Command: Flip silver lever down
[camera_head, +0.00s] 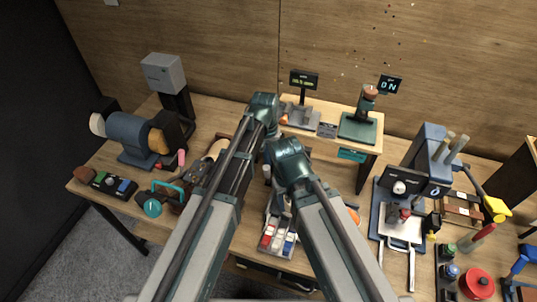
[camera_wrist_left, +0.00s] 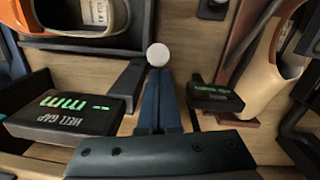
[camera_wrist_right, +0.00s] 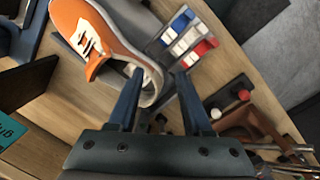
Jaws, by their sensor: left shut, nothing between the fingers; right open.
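In the left wrist view a pale round knob (camera_wrist_left: 158,54) shows right at the fingertips of my left gripper (camera_wrist_left: 159,78). It may be the end of the silver lever; the shaft is hidden behind the fingers, so I cannot tell its tilt or whether the fingers touch it. My left gripper is shut with nothing held. In the right wrist view my right gripper (camera_wrist_right: 160,73) is open and empty, above an orange and white sneaker (camera_wrist_right: 105,42) whose heel shows between the fingers. My own arms hide both sets of fingertips in the head view.
A "HEEL GAP" display (camera_wrist_left: 68,112) lies left of my left fingers, and another dark display (camera_wrist_left: 215,96) right of them. A tray with red, white and blue blocks (camera_wrist_right: 187,38) is beside the sneaker. A blue press (camera_head: 425,150) stands on the right of the bench.

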